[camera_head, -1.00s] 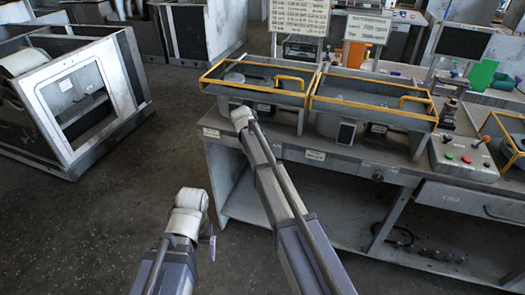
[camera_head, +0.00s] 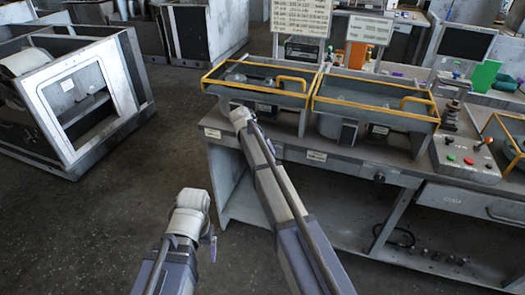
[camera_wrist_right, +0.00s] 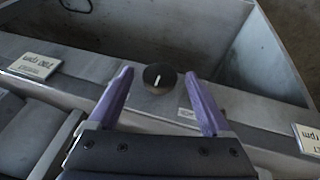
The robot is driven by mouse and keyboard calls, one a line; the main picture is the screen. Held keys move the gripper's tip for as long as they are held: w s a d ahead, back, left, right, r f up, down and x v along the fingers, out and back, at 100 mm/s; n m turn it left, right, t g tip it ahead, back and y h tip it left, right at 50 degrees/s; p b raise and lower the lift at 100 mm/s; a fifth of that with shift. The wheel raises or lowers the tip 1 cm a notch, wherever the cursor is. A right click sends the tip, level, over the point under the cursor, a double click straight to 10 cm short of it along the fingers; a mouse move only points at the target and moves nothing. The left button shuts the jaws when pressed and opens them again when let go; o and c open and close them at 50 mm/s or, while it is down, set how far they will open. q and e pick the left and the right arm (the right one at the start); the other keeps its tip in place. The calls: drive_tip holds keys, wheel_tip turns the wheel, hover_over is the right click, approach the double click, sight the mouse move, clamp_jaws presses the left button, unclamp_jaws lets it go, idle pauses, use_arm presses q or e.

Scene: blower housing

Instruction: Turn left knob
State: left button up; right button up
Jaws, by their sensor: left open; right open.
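A round black knob (camera_wrist_right: 160,78) with a white pointer line sits on a grey metal strip in the right wrist view. My right gripper (camera_wrist_right: 160,95) is open, with its two purple fingers on either side of the knob. Whether they touch it cannot be told. In the head view my right arm reaches to the left part of the workbench front (camera_head: 345,170) and hides this knob and the gripper. My left gripper (camera_head: 213,246) hangs small and partly hidden below the left wrist, away from the bench over the floor.
White labels (camera_wrist_right: 34,65) lie on the strip near the knob. Two trays with yellow rims (camera_head: 258,65) stand on the bench. Another knob (camera_head: 378,177) is on the bench front further right. A button panel (camera_head: 466,158) is at the right.

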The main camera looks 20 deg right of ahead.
drive_tip(key=p+v, duration=0.6)
drive_tip(key=v, duration=0.1)
drive_tip(key=shift+r+p, duration=0.3)
drive_tip(key=shift+p, duration=0.05)
drive_tip(key=shift+a, duration=0.15)
drive_tip(key=b+x, duration=0.7)
drive_tip(key=shift+f, duration=0.35)
